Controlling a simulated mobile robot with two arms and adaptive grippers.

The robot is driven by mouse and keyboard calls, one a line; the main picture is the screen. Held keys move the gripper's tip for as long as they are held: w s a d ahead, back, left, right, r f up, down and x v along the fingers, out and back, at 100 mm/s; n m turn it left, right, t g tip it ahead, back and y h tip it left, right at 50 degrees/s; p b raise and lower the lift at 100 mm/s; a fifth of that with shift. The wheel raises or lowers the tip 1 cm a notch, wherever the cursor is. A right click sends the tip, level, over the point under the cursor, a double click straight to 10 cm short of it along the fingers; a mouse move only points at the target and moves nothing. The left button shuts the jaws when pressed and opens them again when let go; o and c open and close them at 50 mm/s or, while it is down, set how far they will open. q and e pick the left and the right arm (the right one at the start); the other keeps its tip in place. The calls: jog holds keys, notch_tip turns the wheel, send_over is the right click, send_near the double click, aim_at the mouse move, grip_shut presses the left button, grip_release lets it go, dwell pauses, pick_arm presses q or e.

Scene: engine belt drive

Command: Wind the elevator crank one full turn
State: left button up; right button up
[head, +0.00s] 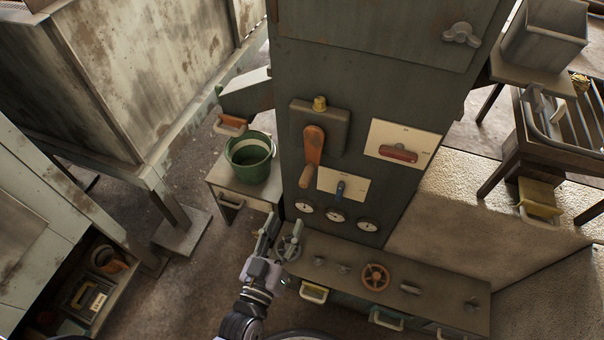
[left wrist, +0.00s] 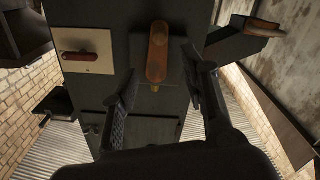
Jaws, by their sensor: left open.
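The crank, an orange-brown arm (head: 313,143) with a wooden handle (head: 307,176) at its lower end, is mounted on a dark plate (head: 333,122) on the grey cabinet front. A brass knob (head: 320,103) sits above it. The arm points down. My left gripper (head: 279,233) is open and empty, below and left of the handle, clear of it. In the left wrist view, the crank (left wrist: 157,52) shows beyond and between the two spread fingers (left wrist: 160,100). My right gripper is not in view.
A red lever (head: 398,153) and a blue lever (head: 340,189) sit on white plates beside the crank. Several gauges (head: 336,215) are below. A bench (head: 410,285) with an orange handwheel (head: 375,277) juts out underneath. A green bucket (head: 250,158) stands on a small table to the left.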

aim_at(302, 185)
pick_arm(q)
jog(key=x, duration=1.3)
jog(key=shift+w+d+f, duration=0.1)
jog(key=shift+w+f, duration=0.05)
jog(key=shift+w, duration=0.2)
jog(key=shift+w+d, duration=0.2)
jog(key=shift+w, duration=0.4)
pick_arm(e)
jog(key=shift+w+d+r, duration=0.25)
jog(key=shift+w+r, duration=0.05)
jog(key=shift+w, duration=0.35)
pick_arm(q)
jog(key=shift+c, duration=0.2)
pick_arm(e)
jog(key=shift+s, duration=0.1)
pick_arm(q)
jog(key=c, duration=0.4)
grip_shut()
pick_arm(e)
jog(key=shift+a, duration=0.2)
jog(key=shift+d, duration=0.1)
